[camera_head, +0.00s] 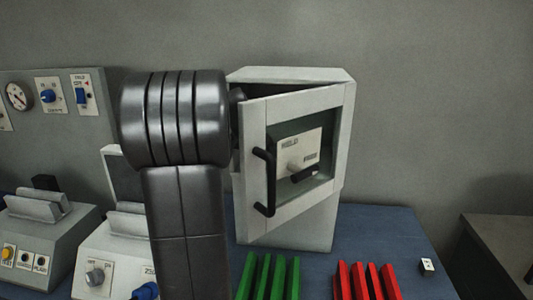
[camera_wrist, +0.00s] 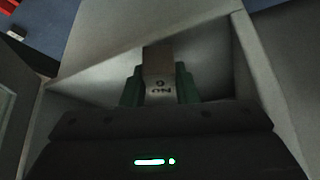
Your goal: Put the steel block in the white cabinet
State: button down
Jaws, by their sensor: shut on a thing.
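The white cabinet (camera_head: 290,232) stands on the blue table. Its windowed door (camera_head: 254,180), with a black handle (camera_head: 264,183), is swung partly open. In the wrist view the cabinet's pale wall (camera_wrist: 262,85) and dim inside surround my gripper (camera_wrist: 159,84). Its green fingers are shut on the steel block (camera_wrist: 158,62), which has a brownish top part and a grey face with dark lettering. The block is at the cabinet's opening or inside it; whether it touches the floor I cannot tell. My arm and the door hide gripper and block in the head view.
Green bars (camera_head: 270,277) and red bars (camera_head: 367,281) lie in front of the cabinet. A small white cube (camera_head: 427,266) is at the right. Devices with knobs (camera_head: 112,262) stand at the left. Blue table between the cabinet and the cube is clear.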

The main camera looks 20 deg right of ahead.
jog(key=w+d+p, duration=0.1)
jog(key=w+d, duration=0.2)
jog(key=shift+d+r+p, duration=0.1)
jog(key=shift+d+p, duration=0.15)
jog(key=shift+p, duration=0.15)
jog(key=shift+f, duration=0.75)
jog(key=shift+s+a, duration=0.15)
jog(key=shift+f, duration=0.25)
jog(key=c, duration=1.1)
grip_release()
jog(key=shift+a+r, duration=0.1)
jog(key=shift+r, duration=0.25)
jog(key=b+v, duration=0.1)
jog(key=v, duration=1)
jog(key=shift+s+r, duration=0.1)
jog(key=shift+r, duration=0.15)
